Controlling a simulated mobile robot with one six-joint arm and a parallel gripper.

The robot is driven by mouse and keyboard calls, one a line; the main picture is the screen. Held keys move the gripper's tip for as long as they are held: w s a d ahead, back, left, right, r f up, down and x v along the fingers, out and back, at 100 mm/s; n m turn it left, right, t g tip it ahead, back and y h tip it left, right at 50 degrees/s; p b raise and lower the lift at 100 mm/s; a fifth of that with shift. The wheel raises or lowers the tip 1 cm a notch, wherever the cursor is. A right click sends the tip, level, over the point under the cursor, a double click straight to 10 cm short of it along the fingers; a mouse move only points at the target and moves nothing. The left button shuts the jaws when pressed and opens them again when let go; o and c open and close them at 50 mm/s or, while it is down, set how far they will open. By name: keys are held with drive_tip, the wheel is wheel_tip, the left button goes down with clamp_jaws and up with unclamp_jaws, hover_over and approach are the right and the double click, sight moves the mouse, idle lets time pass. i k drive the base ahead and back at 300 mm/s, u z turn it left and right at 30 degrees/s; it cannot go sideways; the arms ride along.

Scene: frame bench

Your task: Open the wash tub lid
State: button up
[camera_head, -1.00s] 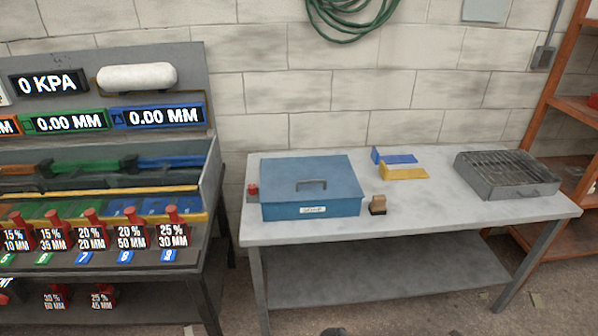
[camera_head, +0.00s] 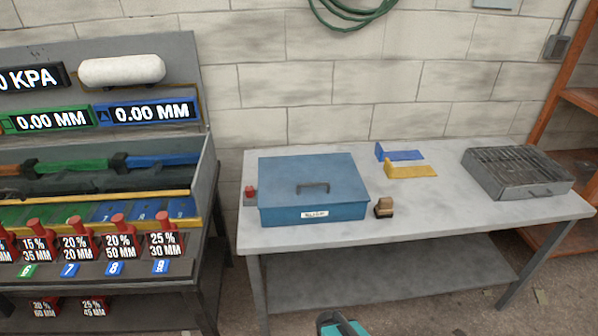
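The wash tub (camera_head: 312,212) is a blue box with a white label on its front, on the left part of the grey table. Its blue lid (camera_head: 280,176) is shut flat on top, with a dark handle (camera_head: 313,187) near the lid's middle. A teal and dark part (camera_head: 338,325) shows at the bottom edge in front of the table, possibly part of my arm. My gripper's fingers are not in view.
The table (camera_head: 420,215) also holds a small brown block (camera_head: 384,208), blue (camera_head: 402,155) and yellow (camera_head: 412,171) brackets, and a grey slatted tray (camera_head: 515,175). A red-knobbed part (camera_head: 250,191) sits left of the tub. A console (camera_head: 110,215) stands left; an orange shelf (camera_head: 560,130) stands right.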

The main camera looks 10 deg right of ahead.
sight(324, 178)
drive_tip(key=z, duration=0.1)
drive_tip(key=k, duration=1.25)
drive_tip(key=u, duration=0.25)
drive_tip(key=i, duration=0.9)
drive_tip(key=z, duration=0.3)
